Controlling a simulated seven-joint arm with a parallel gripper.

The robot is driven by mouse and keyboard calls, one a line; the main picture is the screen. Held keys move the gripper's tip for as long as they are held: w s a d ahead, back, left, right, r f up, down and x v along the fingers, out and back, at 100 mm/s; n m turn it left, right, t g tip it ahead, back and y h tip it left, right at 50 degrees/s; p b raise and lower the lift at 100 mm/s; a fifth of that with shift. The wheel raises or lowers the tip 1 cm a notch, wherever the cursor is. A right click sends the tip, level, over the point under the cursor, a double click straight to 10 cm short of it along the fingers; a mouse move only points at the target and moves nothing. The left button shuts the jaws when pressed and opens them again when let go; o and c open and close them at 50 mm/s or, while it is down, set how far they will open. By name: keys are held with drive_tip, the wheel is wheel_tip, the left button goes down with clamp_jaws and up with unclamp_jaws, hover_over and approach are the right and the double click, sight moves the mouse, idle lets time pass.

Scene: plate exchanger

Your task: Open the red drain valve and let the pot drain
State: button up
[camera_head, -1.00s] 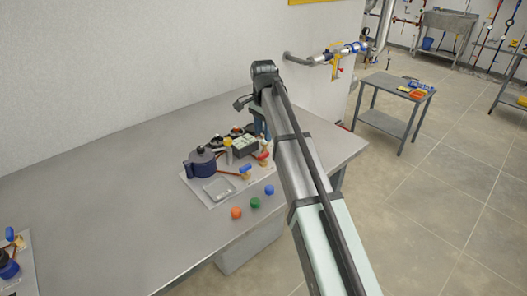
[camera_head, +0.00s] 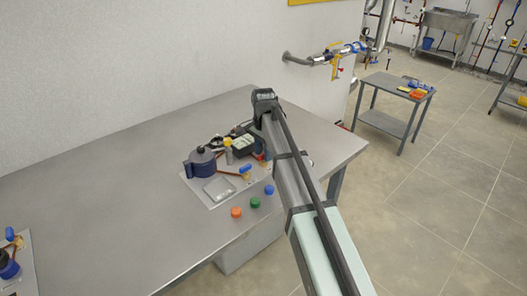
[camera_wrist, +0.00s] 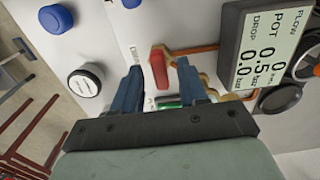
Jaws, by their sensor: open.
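In the wrist view the red valve handle (camera_wrist: 158,68) lies between the two blue fingers of my gripper (camera_wrist: 159,65). The fingers are open, with a gap visible on either side of the handle. A copper-coloured pipe runs beside it. The dark blue pot (camera_head: 202,163) stands upright on the panel in the head view, left of my arm. My arm hides most of the gripper and the red handle there. The display (camera_wrist: 268,50) in the wrist view reads flow 0, pot 0.5 and drop 0.0.
A blue-handled valve (camera_head: 245,169) sits near the pot. Orange (camera_head: 236,212), green (camera_head: 255,203) and blue (camera_head: 269,190) caps lie at the panel's front. A round white-faced part (camera_wrist: 85,82) is left of the fingers.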

clamp_jaws()
drive_tip(key=shift+n, duration=0.3)
drive_tip(key=n, duration=0.3)
drive_tip(key=shift+n, duration=0.3)
drive_tip(key=n, duration=0.4)
drive_tip(key=shift+n, duration=0.3)
drive_tip(key=n, duration=0.9)
idle(0.4)
